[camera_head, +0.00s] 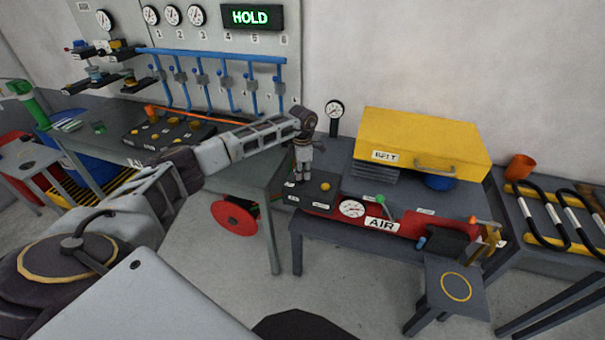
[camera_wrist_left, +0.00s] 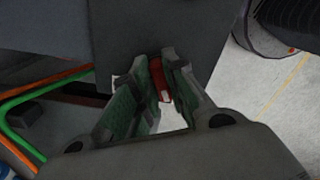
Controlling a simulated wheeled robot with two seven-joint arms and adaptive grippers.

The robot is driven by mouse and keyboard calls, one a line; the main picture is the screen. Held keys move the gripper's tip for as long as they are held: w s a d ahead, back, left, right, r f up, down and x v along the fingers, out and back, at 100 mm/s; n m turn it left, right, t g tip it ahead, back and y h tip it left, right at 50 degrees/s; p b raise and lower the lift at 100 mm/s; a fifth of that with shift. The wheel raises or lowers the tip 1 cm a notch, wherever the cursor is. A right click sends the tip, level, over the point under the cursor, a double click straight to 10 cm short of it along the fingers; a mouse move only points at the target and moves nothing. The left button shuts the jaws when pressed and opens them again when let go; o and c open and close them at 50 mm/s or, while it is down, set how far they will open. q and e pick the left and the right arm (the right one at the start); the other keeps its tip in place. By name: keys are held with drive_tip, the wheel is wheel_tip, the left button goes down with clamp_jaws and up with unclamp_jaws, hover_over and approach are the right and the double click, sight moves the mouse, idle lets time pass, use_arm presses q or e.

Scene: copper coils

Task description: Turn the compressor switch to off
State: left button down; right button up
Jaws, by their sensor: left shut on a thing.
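The red compressor (camera_head: 415,227) marked AIR lies on the grey bench at centre right. A dark switch box (camera_head: 317,199) stands at its left end, with a yellow button and small white labels that I cannot read. My left gripper (camera_head: 302,178) points down onto the left part of this box. In the left wrist view its green-padded fingers (camera_wrist_left: 157,85) are shut on a small red switch handle (camera_wrist_left: 160,82) with a white mark. In the head view the fingers hide the handle. I cannot tell its exact setting. My right gripper is in neither view.
A yellow BELT case (camera_head: 425,137) stands behind the compressor. A pressure gauge (camera_head: 334,110) rises behind my left gripper. A small stool (camera_head: 452,308) stands in front.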

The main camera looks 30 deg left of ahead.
use_arm(q)
drive_tip(key=shift+w+a+n, duration=0.1)
drive_tip(key=shift+n, duration=1.1)
drive_tip(key=c, duration=1.4)
unclamp_jaws()
drive_tip(key=shift+c, duration=0.2)
wheel_tip(320, 180, up, 12)
